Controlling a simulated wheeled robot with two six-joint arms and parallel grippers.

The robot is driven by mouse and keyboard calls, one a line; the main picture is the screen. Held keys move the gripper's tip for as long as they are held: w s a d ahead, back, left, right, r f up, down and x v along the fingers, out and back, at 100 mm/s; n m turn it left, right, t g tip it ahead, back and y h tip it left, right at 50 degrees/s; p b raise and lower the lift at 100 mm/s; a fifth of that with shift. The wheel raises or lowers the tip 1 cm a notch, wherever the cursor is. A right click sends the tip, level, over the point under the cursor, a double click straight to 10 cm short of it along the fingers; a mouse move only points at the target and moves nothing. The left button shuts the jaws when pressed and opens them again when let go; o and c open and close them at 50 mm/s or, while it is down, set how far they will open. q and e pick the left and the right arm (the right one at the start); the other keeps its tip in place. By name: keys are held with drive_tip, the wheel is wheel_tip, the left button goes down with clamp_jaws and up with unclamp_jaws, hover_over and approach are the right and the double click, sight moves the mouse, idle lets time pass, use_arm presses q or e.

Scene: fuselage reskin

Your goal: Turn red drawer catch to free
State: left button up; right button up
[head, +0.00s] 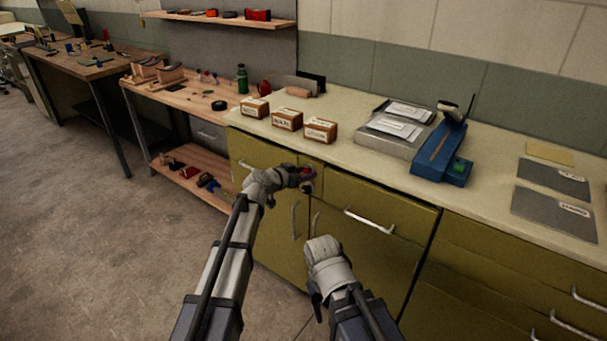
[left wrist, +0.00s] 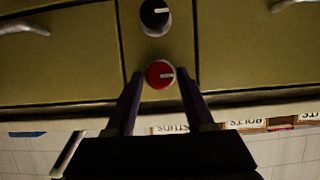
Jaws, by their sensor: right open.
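The red drawer catch (left wrist: 160,74) is a round red knob with a white pointer line on the olive cabinet front. In the left wrist view the line points right. In the head view the catch (head: 306,171) shows only as a bit of red at my left gripper (head: 302,178). My left gripper's two fingers (left wrist: 160,82) are open, one on each side of the catch, with small gaps showing. I cannot tell how far the tips reach along it. My right gripper (head: 320,270) is open, lower down in front of the cabinet; its fingers are mostly hidden.
A black knob (left wrist: 155,16) with a white line sits next to the red catch. Drawer handles (head: 370,220) stick out nearby. On the counter (head: 350,110) stand labelled boxes (head: 287,119), a grey tray (head: 395,135) and a blue device (head: 438,152). The floor at left is clear.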

use_arm(q)
clamp_jaws()
drive_tip(key=shift+n+h, duration=0.3)
drive_tip(key=shift+w+a+f+n+g+h+b, duration=0.1)
drive_tip(key=shift+n+g+h+b, duration=0.15)
drive_tip(key=shift+n, duration=0.25)
drive_tip(key=shift+w+a+f+n+g+h+b, duration=0.1)
drive_tip(key=shift+n+g+h+b, duration=0.1)
drive_tip(key=shift+n+h, duration=0.25)
drive_tip(key=n+h+b, duration=0.1)
drive_tip(key=n+b, duration=0.1)
drive_tip(key=n, duration=0.1)
drive_tip(key=n+h+b, duration=0.2)
drive_tip(key=n+b, duration=0.1)
drive_tip(key=n, duration=0.1)
drive_tip(key=n+h+b, duration=0.2)
drive_tip(key=n+b, duration=0.1)
drive_tip(key=shift+a+f+n+g, duration=0.2)
drive_tip(key=shift+f+n+g, duration=0.15)
drive_tip(key=shift+b, duration=0.35)
drive_tip(key=shift+o, duration=1.6)
unclamp_jaws()
